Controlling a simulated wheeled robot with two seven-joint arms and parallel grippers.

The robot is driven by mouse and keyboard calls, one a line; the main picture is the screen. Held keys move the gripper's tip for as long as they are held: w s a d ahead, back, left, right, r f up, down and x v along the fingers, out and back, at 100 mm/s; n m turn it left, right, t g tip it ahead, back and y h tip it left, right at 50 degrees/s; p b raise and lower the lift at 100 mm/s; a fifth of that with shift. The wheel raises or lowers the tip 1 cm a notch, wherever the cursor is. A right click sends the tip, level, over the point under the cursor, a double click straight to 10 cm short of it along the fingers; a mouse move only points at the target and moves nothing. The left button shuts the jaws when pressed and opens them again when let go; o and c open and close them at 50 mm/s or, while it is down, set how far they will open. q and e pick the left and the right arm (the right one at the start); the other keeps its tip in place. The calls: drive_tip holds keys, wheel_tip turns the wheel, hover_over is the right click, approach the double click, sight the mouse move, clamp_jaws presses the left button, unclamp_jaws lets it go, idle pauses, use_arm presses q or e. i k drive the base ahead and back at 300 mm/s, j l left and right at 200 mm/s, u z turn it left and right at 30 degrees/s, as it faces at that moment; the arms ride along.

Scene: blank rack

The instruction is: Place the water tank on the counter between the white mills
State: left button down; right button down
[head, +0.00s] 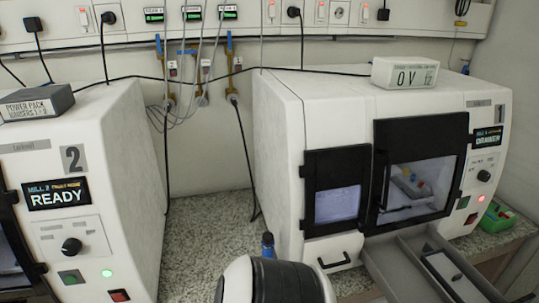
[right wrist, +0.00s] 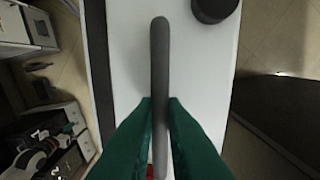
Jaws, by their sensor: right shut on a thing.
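The water tank (right wrist: 190,60) fills the middle of the right wrist view as a white body with a long grey handle (right wrist: 160,60) and a round dark cap (right wrist: 214,9). The green fingers of my right gripper (right wrist: 159,108) are shut on the handle, one on each side. The tank and both grippers are outside the head view. Two white mills stand on the counter: mill 2 (head: 115,175) at left, reading READY, and mill 1 (head: 278,140) at right. Speckled counter (head: 205,235) shows bare between them.
Black cables (head: 167,150) hang down the wall between the mills. Mill 1 has an open grey drawer (head: 405,265) in front. A green box (head: 496,217) sits at its right.

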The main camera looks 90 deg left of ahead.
sight(210, 281)
drive_tip(key=k+u, duration=0.6)
drive_tip(key=u, duration=0.15)
drive_tip(key=k+j+u, duration=0.15)
drive_tip(key=u, duration=0.2)
drive_tip(key=k+u, duration=0.1)
drive_tip(key=u, duration=0.35)
drive_tip(key=k+j+u, duration=0.1)
drive_tip(key=u, duration=0.4)
drive_tip(key=k+j+u, duration=0.1)
drive_tip(key=u, duration=0.35)
